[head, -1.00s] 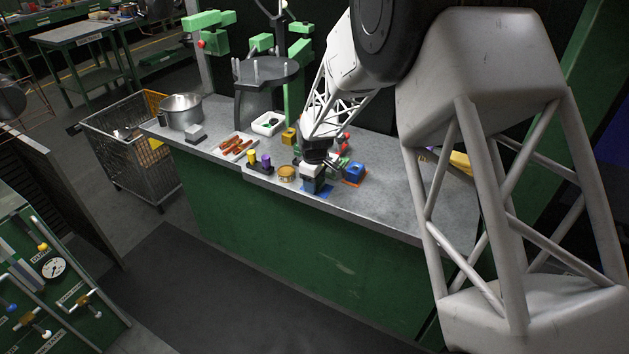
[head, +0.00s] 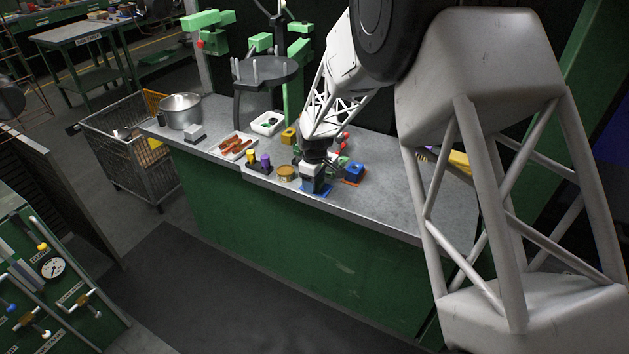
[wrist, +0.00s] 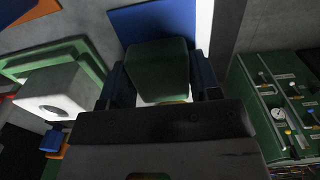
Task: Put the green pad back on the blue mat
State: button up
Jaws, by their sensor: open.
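The green pad (wrist: 158,68) is a dark green block between the two fingers of my gripper (wrist: 160,80) in the wrist view. The fingers are open, one on either side of it. The blue mat (wrist: 155,20) lies just beyond the pad, whose far end overlaps it in the picture. I cannot tell whether the pad rests on the mat or is above it. In the head view my gripper (head: 313,184) points down over the blue mat (head: 320,191) near the counter's front edge and hides most of the pad.
A blue block (head: 354,172) on an orange mat stands to the right of my gripper. A tan round tin (head: 286,173) and a holder with yellow and purple pieces (head: 259,166) stand to its left. The grey counter (head: 385,208) is clear at front right.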

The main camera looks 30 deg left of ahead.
jog(key=shift+s+d+f, duration=0.1)
jog(key=shift+s+f, duration=0.35)
jog(key=shift+f, duration=0.2)
jog(key=shift+o, duration=0.2)
jog(key=shift+w+r, duration=0.15)
jog(key=shift+r, duration=2.2)
jog(key=shift+w+r, duration=0.15)
jog(key=shift+r, duration=2.2)
